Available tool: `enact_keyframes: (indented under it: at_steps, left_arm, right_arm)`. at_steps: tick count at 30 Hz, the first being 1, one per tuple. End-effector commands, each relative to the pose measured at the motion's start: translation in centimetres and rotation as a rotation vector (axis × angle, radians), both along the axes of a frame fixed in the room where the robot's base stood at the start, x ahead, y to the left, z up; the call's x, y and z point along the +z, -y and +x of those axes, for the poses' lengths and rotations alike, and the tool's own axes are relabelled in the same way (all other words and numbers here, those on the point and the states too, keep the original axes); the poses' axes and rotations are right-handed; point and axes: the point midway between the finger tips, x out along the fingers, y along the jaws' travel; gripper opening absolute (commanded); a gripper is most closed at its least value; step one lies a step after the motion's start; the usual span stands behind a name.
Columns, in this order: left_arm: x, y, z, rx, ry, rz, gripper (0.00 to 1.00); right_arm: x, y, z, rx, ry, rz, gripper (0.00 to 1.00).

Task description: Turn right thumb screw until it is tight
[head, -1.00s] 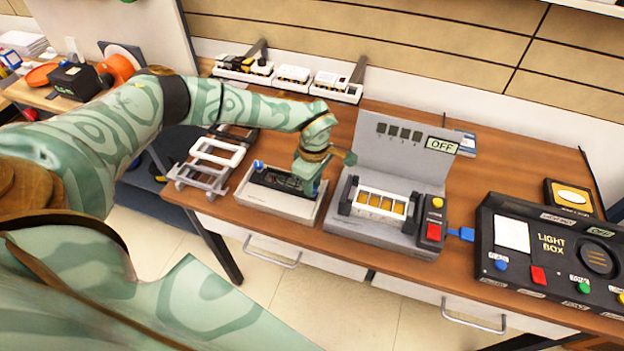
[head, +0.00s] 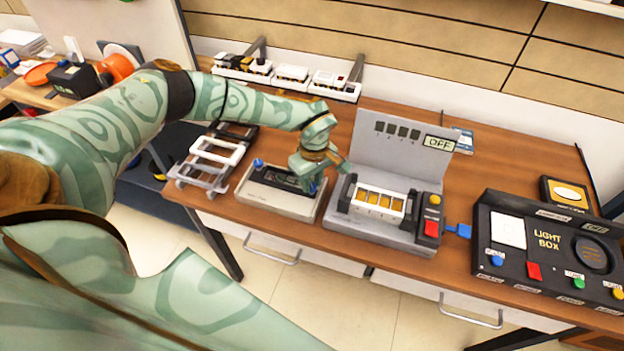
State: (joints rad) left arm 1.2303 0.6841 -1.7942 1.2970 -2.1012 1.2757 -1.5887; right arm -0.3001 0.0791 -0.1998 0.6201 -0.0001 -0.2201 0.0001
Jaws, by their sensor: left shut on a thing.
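A light grey fixture (head: 283,205) with a dark insert lies on the wooden bench. A blue thumb screw (head: 258,164) shows at its left end. My left gripper (head: 311,185) points down over the right end of the fixture. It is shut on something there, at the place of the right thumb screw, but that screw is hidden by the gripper. My right gripper is not in view.
A grey tester (head: 377,235) with an upright panel reading OFF stands close to the right of my gripper. White and grey frames (head: 215,160) lie to the left. A black light box (head: 550,245) is at the far right. Small trays (head: 290,80) line the back.

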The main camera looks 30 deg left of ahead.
Motion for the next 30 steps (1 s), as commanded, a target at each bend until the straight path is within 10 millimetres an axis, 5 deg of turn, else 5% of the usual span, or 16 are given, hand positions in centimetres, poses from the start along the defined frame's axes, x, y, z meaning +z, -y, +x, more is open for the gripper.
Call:
enact_keyframes:
  at_steps: [4, 5, 7, 19, 30]
  left_arm:
    - [0.2, 0.0, 0.2, 0.000, 0.005, 0.000, 0.01]
    - [0.2, 0.0, 0.2, 0.000, 0.005, 0.000, 0.27]
    - [0.2, 0.0, 0.2, 0.000, 0.004, 0.000, 0.46]
    - [1.1, 0.0, 0.1, 0.000, 0.004, 0.000, 0.46]
    - [10.4, 0.1, 0.6, 0.001, 0.006, 0.000, 0.46]
  right_arm:
    - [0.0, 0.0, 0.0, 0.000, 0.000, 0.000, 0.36]
    - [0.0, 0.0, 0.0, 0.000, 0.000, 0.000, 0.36]
    - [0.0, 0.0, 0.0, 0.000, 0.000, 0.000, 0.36]
    - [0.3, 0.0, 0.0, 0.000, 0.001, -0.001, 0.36]
    - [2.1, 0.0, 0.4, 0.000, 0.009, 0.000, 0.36]
